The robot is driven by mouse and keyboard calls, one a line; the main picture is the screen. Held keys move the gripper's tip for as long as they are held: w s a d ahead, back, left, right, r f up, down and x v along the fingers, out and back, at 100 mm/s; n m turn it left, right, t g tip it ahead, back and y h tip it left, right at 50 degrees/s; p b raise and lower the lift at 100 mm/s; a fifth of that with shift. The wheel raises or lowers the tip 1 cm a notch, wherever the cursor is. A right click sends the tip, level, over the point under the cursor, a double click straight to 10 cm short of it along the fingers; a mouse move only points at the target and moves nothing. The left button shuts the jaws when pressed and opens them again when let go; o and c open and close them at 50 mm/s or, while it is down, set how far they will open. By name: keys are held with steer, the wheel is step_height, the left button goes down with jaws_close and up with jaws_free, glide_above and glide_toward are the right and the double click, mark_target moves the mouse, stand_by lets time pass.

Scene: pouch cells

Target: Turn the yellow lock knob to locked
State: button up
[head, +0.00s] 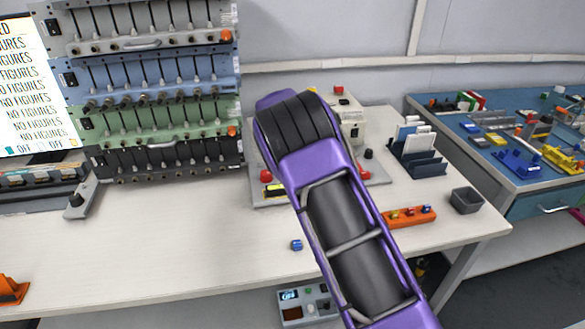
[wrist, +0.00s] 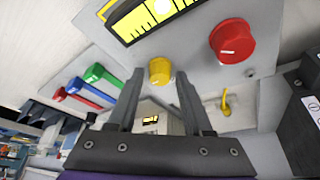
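The yellow lock knob (wrist: 159,71) is a small round knob on a grey panel (wrist: 195,72) in the wrist view. Its setting mark is too small to read surely. My gripper (wrist: 160,79) is open, with one dark finger at each side of the knob in the picture. I cannot tell whether either finger touches it. In the head view my purple arm covers the middle of the bench and hides the knob and my gripper.
A large red knob (wrist: 232,41) and a yellow-faced gauge (wrist: 150,18) are close to the yellow knob. A yellow hook (wrist: 226,101) is at the right. Red, blue and green handles (wrist: 97,73) are at the left. Racks (head: 150,75) stand left of my arm.

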steer(key=shift+o, duration=0.7)
steer(key=p+v, duration=0.1)
steer(key=v, duration=1.6)
steer(key=shift+s+r+p, duration=0.2)
steer(key=shift+p, duration=0.15)
